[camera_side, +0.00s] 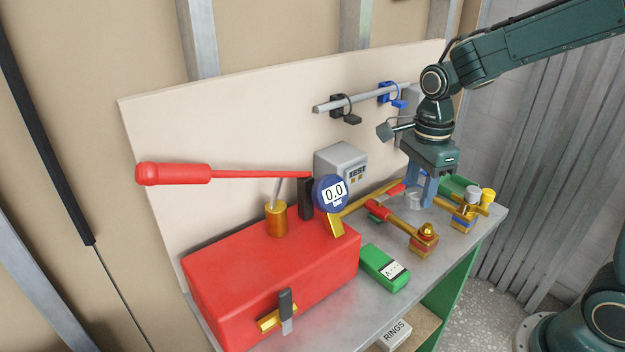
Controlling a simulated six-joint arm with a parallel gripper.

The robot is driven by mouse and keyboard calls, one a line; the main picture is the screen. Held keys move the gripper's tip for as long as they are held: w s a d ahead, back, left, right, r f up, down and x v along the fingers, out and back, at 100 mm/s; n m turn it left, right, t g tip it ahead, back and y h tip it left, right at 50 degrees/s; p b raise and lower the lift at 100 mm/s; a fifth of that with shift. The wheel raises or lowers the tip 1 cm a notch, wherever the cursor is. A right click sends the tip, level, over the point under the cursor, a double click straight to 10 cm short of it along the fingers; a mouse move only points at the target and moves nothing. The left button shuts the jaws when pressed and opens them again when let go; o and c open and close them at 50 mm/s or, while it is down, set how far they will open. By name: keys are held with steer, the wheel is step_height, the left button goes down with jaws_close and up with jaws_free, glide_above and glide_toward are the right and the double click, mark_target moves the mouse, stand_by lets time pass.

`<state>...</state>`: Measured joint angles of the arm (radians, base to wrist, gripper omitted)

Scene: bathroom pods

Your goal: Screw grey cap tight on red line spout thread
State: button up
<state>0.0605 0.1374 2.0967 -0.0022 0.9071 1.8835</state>
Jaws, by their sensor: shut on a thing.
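My gripper (416,196) points down over the back right of the bench, with its blue fingers closed on a small light grey cylindrical piece (413,198), which looks like the grey cap. The fingers hide part of it. The red line spout (426,233) is a brass fitting with a red band, in front of and below my gripper. Its brass top is uncovered. The held piece is apart from this spout in the picture. Another grey cylinder (473,192) stands to the right, by a brass fitting with a blue band (463,219).
A red pump box (270,285) with a long red handle (175,174) and a round gauge (331,193) fills the left. A green device (384,268) lies in front of the red spout. A yellow cap (488,196) and green tray (457,186) are at right. A backboard stands behind.

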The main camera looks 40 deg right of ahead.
steer(key=m, duration=0.2)
glide_above(430, 224)
steer(key=f, duration=0.2)
steer(key=shift+r, duration=0.2)
steer(key=shift+f, duration=0.2)
steer(key=shift+f, duration=2.7)
steer(key=shift+f, duration=1.1)
steer(key=o, duration=1)
steer(key=shift+r, duration=0.1)
step_height(430, 224, up, 14)
steer(key=shift+f, duration=0.2)
